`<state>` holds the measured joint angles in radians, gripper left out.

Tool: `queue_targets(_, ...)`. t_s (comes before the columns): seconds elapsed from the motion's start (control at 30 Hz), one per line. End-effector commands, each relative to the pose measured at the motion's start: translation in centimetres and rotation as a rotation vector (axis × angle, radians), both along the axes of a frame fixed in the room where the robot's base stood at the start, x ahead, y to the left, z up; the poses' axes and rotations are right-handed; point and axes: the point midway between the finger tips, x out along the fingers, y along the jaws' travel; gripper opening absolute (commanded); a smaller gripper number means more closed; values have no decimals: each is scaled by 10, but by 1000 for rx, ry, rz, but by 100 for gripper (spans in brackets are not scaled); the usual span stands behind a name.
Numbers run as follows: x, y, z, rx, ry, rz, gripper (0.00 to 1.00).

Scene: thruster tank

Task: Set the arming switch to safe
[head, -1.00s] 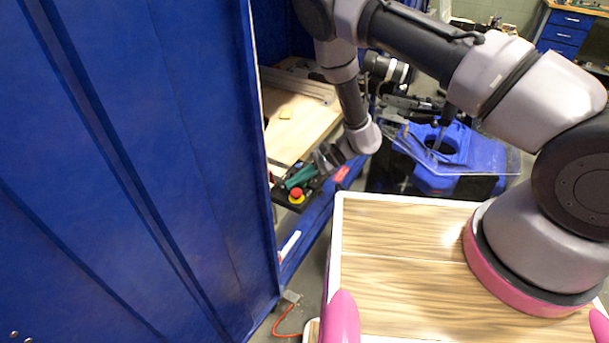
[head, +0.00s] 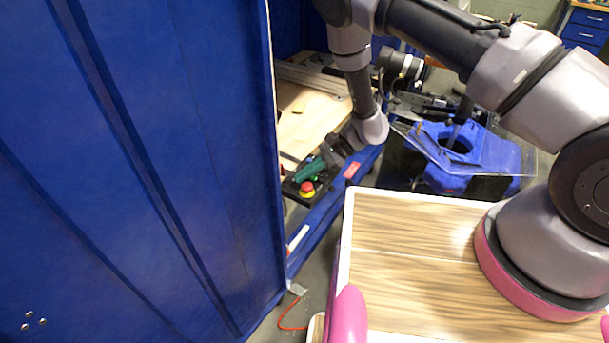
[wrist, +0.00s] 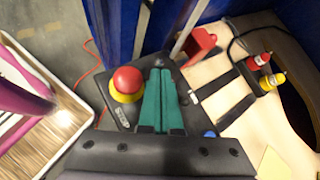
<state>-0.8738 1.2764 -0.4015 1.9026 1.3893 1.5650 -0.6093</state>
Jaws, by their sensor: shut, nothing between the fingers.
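A black control box (head: 293,189) with a red mushroom button on a yellow collar (head: 307,187) sits at the edge of the bench. In the wrist view the red button (wrist: 127,80) is left of my fingers, and a blue button (wrist: 210,134) shows at their right. My gripper (head: 309,170) has green fingers, pressed together and empty, over the box; they also show in the wrist view (wrist: 160,100). A small silver part (wrist: 194,97) lies just right of the fingertips. I cannot tell whether it is the arming switch or whether the fingers touch anything. The fingers hide part of the box.
A tall blue panel (head: 150,170) stands close on the left. The wooden bench top (head: 305,120) lies behind the box. A red part (wrist: 200,44) and red and yellow plugs (wrist: 268,70) are nearby on it. A blue and black machine (head: 450,175) stands right.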

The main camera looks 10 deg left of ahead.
Motion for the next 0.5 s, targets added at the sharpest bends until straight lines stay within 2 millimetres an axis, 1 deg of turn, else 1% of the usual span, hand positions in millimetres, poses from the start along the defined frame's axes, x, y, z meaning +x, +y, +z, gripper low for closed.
queue_targets(0.27, 1, 3, 3, -57, 22, 2, 0)
queue_targets(0.5, 3, 9, 6, -178, 72, 3, 0)
